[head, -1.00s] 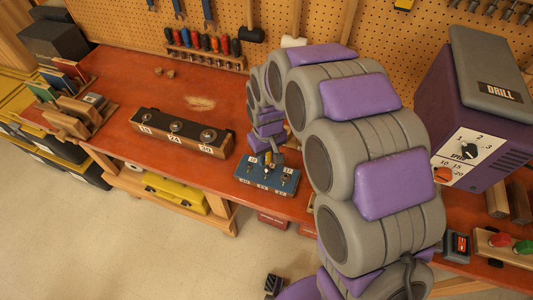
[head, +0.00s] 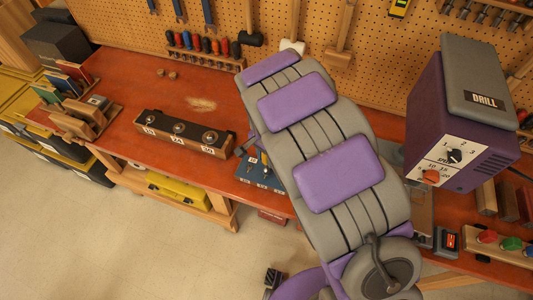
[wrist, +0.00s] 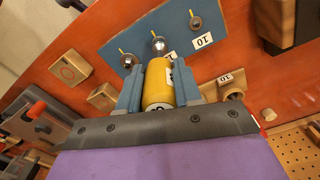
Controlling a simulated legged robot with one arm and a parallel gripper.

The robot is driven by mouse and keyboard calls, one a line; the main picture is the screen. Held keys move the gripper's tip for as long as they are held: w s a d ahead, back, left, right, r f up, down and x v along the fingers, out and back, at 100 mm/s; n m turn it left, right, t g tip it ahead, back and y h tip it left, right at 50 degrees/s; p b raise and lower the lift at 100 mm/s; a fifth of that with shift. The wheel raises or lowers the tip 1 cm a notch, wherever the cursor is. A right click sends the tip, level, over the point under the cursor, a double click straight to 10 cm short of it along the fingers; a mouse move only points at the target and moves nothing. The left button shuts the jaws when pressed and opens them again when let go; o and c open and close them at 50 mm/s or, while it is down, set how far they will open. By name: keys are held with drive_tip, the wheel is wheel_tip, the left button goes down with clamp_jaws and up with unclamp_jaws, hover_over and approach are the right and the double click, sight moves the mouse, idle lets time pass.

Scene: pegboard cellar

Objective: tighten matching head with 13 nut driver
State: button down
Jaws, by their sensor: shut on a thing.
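In the wrist view, my gripper (wrist: 158,88) is shut on a yellow cylindrical driver handle (wrist: 158,86) with a pale end cap and a white tag. The number on the cap is not clear. Beyond it is the blue plate (wrist: 115,48) with three metal heads: left (wrist: 128,61), middle (wrist: 158,44) and right (wrist: 195,22). Each has a yellow line by it. The right label reads 10; the middle label is partly covered. The handle overlaps the plate's near edge, below the middle head. The driver's tip is hidden. In the head view, my arm covers much of the plate (head: 246,172).
A long wooden block with several metal fittings (head: 183,136) stands left of the plate. The purple drill box (head: 455,130) stands right of my arm. Small wooden blocks (wrist: 68,70) lie beside the plate in the wrist view.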

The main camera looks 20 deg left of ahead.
drive_tip(key=shift+s+f+n, duration=0.15)
drive_tip(key=shift+f+n, duration=0.05)
drive_tip(key=shift+n, duration=0.2)
drive_tip(key=shift+r, duration=0.1)
drive_tip(key=shift+w+a+r, duration=0.1)
drive_tip(key=shift+w+r, duration=0.1)
drive_tip(key=shift+r, duration=0.15)
drive_tip(key=shift+r+p, duration=1.15)
drive_tip(key=shift+r, duration=2.1)
drive_tip(key=c, duration=1.3)
unclamp_jaws()
clamp_jaws()
